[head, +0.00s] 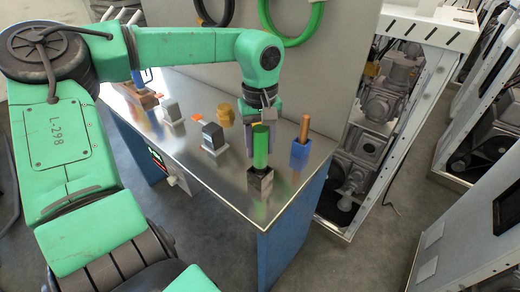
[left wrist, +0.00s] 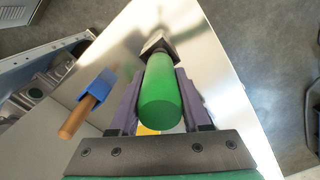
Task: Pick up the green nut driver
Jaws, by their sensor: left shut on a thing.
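The green nut driver (head: 261,150) stands upright with its lower end at a dark square block (head: 260,183) near the table's front right corner. In the left wrist view the green handle (left wrist: 161,95) points toward the camera, with the block (left wrist: 158,46) behind it. My left gripper (head: 254,138) has its two grey-purple fingers on either side of the handle and is shut on it. The fingers also show in the left wrist view (left wrist: 156,92). The driver's shaft is hidden. My right gripper is not in view.
A blue block (head: 300,150) with a brown-handled tool (head: 305,128) stands just right of the driver on the metal table (head: 225,182). A grey panel (head: 330,75) rises behind.

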